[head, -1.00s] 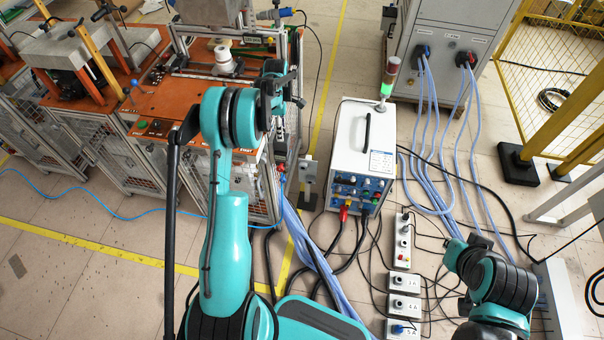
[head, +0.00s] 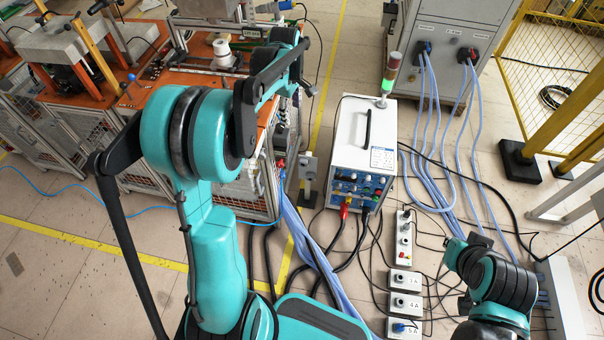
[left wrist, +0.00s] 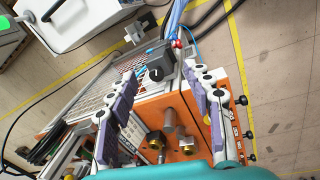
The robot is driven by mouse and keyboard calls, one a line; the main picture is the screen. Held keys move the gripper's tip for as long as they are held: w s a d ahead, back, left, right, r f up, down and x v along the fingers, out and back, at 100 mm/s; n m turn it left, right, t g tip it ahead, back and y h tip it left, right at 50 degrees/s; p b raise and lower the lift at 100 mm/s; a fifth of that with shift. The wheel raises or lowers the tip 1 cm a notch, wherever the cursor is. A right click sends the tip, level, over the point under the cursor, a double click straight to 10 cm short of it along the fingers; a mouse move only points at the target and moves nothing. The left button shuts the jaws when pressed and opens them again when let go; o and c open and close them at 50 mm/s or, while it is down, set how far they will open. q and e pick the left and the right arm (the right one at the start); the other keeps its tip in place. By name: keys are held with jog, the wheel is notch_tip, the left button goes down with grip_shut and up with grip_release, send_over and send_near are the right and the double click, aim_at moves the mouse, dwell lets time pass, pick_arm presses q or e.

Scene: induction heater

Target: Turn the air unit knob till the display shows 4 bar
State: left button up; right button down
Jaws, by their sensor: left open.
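My left gripper (left wrist: 163,76) is open in the left wrist view, with purple-padded fingers on either side and nothing held. A dark grey unit with a round black knob (left wrist: 157,72) appears between the fingertips, at the end of the orange bench. I take it for the air unit; a gap shows between it and both fingers, but the depth is unclear. I cannot make out a display or reading. In the head view my left gripper (head: 307,88) is mostly hidden by my own arm, at the orange bench's right end.
The orange bench (left wrist: 195,108) carries brass fittings (left wrist: 187,145) and a grey cylinder (left wrist: 169,121) close below the fingers. A white heater box (head: 350,135) stands on the floor to the right. Blue hoses and black cables (head: 315,255) run between them.

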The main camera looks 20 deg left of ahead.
pick_arm(q)
jog(key=s+d+f+m+t+b, duration=0.1)
jog(key=s+d+m+b, duration=0.3)
jog(key=s, duration=0.5)
jog(key=s+d+f+m+t+b, duration=0.1)
jog(key=s+d+m+t+b, duration=0.1)
jog(key=s+d+m+b, duration=0.2)
jog(key=shift+s+d+f+m+t, duration=0.15)
jog(key=shift+s+d+m+t, duration=0.25)
jog(key=shift+s+d+m, duration=1.75)
jog(key=shift+s+a, duration=0.2)
jog(key=shift+a, duration=0.05)
jog(key=s+d+f+m+t, duration=0.1)
jog(key=s+d+f+m, duration=0.2)
jog(key=s+m, duration=0.2)
jog(key=shift+s+f+t, duration=0.15)
jog(key=shift+s+t, duration=0.15)
jog(key=shift+s, duration=0.75)
jog(key=shift+a+m, duration=0.1)
jog(key=shift+m, duration=0.15)
